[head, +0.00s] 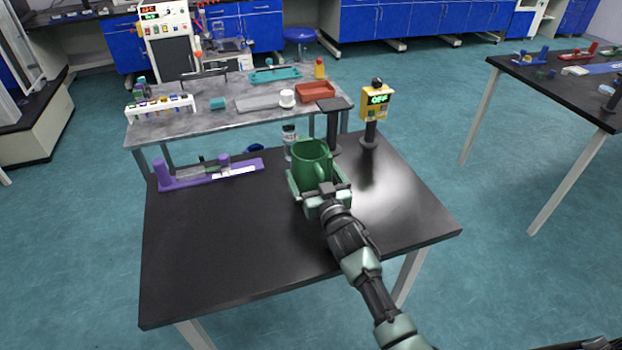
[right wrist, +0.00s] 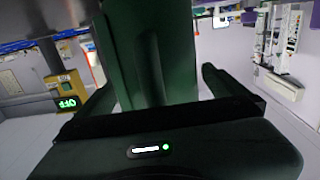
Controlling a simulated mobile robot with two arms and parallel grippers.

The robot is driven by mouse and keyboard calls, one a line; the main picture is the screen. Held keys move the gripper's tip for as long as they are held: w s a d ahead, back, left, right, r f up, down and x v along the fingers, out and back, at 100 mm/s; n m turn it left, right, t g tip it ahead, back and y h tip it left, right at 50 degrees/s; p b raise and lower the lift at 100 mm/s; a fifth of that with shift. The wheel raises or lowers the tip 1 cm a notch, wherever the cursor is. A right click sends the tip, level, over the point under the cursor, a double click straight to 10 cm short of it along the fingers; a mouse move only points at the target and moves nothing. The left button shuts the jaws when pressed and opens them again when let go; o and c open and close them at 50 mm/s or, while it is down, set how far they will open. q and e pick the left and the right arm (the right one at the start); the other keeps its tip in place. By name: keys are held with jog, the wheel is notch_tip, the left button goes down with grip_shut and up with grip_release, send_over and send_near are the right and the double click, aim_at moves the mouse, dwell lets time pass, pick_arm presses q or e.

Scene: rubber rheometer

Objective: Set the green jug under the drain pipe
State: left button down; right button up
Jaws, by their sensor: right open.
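The green jug (head: 311,158) stands upright at the far part of the black table, its handle toward my right arm. My right gripper (head: 318,180) is open, with one finger on each side of the jug. In the right wrist view the dark green jug (right wrist: 150,50) fills the space between the fingers. A dark upright stand with a flat top (head: 335,125) is just behind the jug. I cannot clearly tell which part is the drain pipe. My left gripper is not in view.
A yellow box reading OFF (head: 376,100) stands on a post behind right. A purple rack (head: 190,175) lies at the table's left. A small clear bottle (head: 290,138) is behind the jug. A grey bench (head: 180,125) is beyond. The black table's front (head: 230,260) is clear.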

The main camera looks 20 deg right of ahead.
jog(key=c, duration=1.9)
jog(key=shift+w+r, duration=0.15)
jog(key=shift+r, duration=0.2)
jog(key=shift+c, duration=0.4)
